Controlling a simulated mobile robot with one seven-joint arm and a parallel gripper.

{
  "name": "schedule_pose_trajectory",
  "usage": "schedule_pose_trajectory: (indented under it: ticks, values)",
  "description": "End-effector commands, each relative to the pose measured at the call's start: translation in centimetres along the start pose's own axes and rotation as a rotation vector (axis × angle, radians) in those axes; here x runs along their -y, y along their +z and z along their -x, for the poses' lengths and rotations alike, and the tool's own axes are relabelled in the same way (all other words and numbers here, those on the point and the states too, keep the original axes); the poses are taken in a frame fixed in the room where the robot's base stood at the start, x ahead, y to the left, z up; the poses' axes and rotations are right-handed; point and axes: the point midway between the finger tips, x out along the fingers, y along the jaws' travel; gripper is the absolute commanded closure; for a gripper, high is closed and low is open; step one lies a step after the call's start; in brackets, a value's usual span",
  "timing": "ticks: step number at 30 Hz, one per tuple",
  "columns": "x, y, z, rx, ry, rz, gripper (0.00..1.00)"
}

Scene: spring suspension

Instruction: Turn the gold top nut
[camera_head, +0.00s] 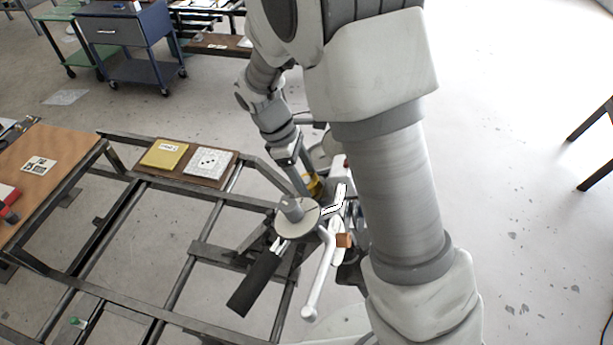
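A gold ring-like part (314,184), which looks like the gold top nut, shows just right of my gripper's tip, partly hidden. My gripper (301,186) points down beside it at the end of my bent arm. The fingers are small and seen from the side, so I cannot tell whether they are open or touching the gold part. In front of them is a suspension assembly with a pale round plate (309,222) carrying a grey cylinder (291,208). A black bar (257,281) and a white curved lever (319,277) extend from it.
The assembly stands by a dark metal frame (192,280). A yellow pad (164,154) and a white patterned card (208,161) lie on a board behind. A wooden table (62,152) is left, a blue cart (127,40) at the back. My arm hides much of the right-centre.

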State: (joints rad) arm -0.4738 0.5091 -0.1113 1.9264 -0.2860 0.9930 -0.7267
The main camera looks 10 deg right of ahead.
Motion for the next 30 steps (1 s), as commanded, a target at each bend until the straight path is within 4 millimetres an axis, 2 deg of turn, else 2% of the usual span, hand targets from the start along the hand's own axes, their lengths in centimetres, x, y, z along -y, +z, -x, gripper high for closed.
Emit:
schedule_pose_trajectory:
  ticks: [1,9,20,30]
  values:
    - [0.00,-0.01,0.02,0.000,0.000,0.000,0.39]
    - [0.00,-0.02,0.04,0.000,0.000,0.000,0.87]
    - [0.03,-0.04,0.03,-0.001,0.001,-0.062,0.87]
    - [0.14,-0.10,-0.02,-0.001,0.003,-0.317,0.87]
